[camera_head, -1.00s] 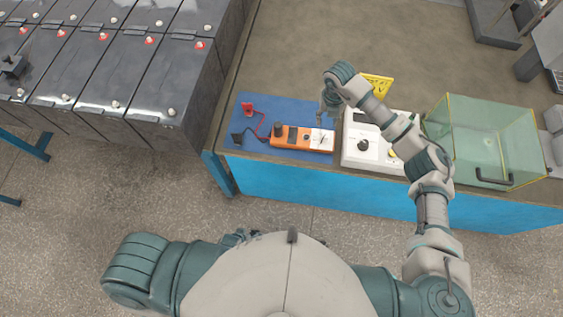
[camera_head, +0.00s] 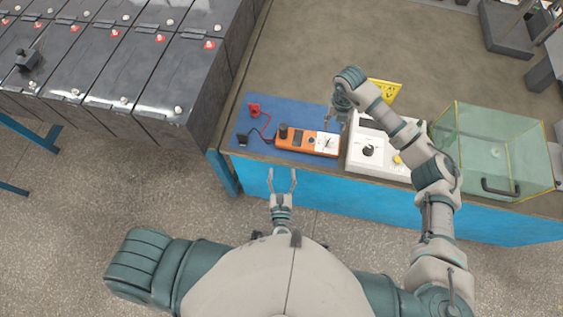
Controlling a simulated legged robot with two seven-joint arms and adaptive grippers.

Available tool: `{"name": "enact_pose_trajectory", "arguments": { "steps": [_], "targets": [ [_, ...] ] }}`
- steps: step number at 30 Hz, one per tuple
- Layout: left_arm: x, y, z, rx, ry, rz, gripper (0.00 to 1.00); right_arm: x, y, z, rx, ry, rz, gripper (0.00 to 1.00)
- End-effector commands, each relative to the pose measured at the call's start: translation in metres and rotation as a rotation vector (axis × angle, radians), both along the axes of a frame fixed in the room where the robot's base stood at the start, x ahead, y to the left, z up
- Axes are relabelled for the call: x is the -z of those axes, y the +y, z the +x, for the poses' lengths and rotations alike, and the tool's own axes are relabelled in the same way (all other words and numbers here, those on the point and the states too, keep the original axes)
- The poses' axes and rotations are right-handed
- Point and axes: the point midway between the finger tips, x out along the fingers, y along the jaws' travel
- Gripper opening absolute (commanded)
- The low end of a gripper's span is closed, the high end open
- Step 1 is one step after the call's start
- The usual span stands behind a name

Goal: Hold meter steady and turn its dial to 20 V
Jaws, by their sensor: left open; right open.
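The orange meter (camera_head: 294,145) lies on a blue mat (camera_head: 240,150) near the bench's front edge. A black knob stands at its left end, and a white dial face with a pointer is at its right end. The dial's reading is too small to tell. Red (camera_head: 254,110) and black (camera_head: 244,140) lead ends lie to its left. My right gripper (camera_head: 337,124) is open, just above and behind the meter's right end; it seems apart from the meter. My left gripper (camera_head: 282,174) is open and empty in front of the bench, below the meter in the picture.
A white instrument box (camera_head: 372,157) with knobs stands right of the meter, partly under my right arm. A yellow sign (camera_head: 385,92) is behind it and a clear green case (camera_head: 485,150) further right. Black batteries (camera_head: 165,95) stand at left. The bench behind the mat is clear.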

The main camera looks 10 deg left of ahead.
Motion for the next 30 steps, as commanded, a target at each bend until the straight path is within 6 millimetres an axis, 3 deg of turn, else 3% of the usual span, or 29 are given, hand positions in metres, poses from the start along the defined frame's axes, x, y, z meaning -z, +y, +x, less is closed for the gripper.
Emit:
{"name": "enact_pose_trajectory", "arguments": {
  "steps": [5,21,30],
  "targets": [
    [-0.001,0.006,0.023,-0.005,-0.004,-0.011,0.64,0.0,0.002,0.0,0.0,0.0,-0.001,0.42],
    [-0.001,0.025,0.136,-0.004,-0.004,-0.006,0.64,0.0,0.002,-0.001,0.0,0.0,-0.002,0.42],
    [0.0,0.029,0.166,-0.003,-0.002,-0.005,0.64,0.0,0.001,-0.001,0.0,-0.001,-0.001,0.42]
  ]
}}
